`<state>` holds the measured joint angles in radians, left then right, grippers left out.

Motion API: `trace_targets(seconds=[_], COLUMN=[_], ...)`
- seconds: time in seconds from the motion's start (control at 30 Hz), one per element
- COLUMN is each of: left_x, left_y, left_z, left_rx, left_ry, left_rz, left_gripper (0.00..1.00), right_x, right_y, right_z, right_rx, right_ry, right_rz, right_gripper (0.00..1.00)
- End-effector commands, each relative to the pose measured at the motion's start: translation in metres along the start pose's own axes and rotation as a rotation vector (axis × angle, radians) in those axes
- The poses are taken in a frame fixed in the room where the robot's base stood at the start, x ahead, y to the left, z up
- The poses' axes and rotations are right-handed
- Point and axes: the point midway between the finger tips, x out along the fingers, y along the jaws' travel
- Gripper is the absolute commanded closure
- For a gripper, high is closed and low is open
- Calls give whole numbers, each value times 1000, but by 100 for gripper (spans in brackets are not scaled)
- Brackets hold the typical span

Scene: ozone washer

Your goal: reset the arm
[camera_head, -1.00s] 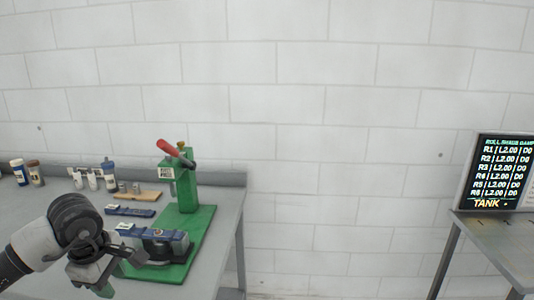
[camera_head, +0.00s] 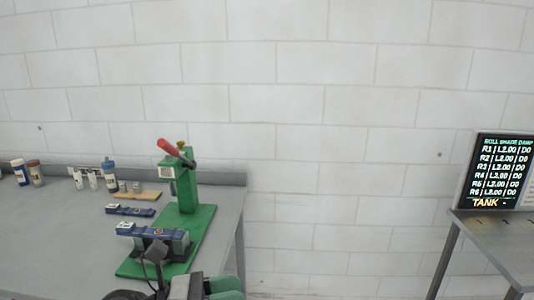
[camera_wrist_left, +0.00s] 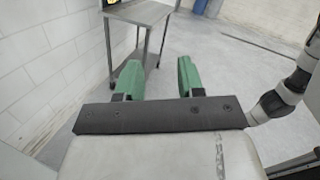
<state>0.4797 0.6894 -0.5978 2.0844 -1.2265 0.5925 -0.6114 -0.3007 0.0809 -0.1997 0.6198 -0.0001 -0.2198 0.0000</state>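My left gripper (camera_head: 222,288) is at the bottom edge of the head view, in front of the green press base. Only part of it shows there. In the left wrist view its two green fingers (camera_wrist_left: 158,76) stand apart with nothing between them, pointing over open floor. A green press (camera_head: 185,190) with a red lever (camera_head: 176,151) stands on the grey bench. A blue and grey fixture (camera_head: 155,238) lies across the front of its base. My right gripper is not in view.
Several small bottles, a wooden block (camera_head: 137,196) and a blue strip (camera_head: 130,210) are on the left bench (camera_head: 60,240). A screen (camera_head: 495,172) stands on a metal table (camera_head: 495,240) at right. Floor between the bench and table is free.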

Motion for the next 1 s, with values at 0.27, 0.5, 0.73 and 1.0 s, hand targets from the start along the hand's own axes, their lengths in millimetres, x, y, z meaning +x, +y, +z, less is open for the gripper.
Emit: trace_targets(seconds=[0.27,0.5,0.73,1.0], left_x=[-44,-126,-174,-194], left_y=[25,57,18,-53], left_z=[24,-70,-187,-261], left_rx=[-832,-1588,-2118,2047], left_ry=[-798,-1372,-1723,1597], left_rz=[206,577,1015,-1221], left_gripper=[62,62,62,62], right_x=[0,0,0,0], right_y=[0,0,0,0], right_z=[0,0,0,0], right_rx=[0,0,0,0], right_ry=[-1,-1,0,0], right_rz=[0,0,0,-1], right_gripper=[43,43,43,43])
